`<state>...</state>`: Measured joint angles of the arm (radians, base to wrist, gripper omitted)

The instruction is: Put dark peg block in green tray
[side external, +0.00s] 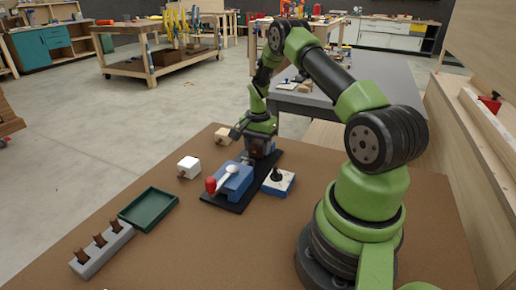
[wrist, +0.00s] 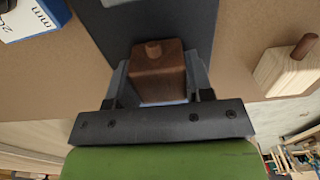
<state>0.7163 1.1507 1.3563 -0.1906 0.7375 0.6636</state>
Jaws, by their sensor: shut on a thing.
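The dark peg block (wrist: 158,75) is dark brown with a short round peg on one face. In the wrist view it sits between the two fingers of my gripper (wrist: 158,82), which is shut on it. In the side view my gripper (side external: 258,150) is at the far end of the black base plate, behind the blue clamp, and the block is mostly hidden there. I cannot tell whether the block touches the plate. The green tray (side external: 148,209) lies empty at the front left of the table, well away from my gripper.
A blue clamp (side external: 233,181) with a red-knobbed lever stands on the black plate (side external: 228,205), between gripper and tray. A white block (side external: 188,167), a pale wood peg block (side external: 223,136), a blue-and-white box (side external: 279,183) and a grey rack (side external: 103,250) with brown pieces stand around.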

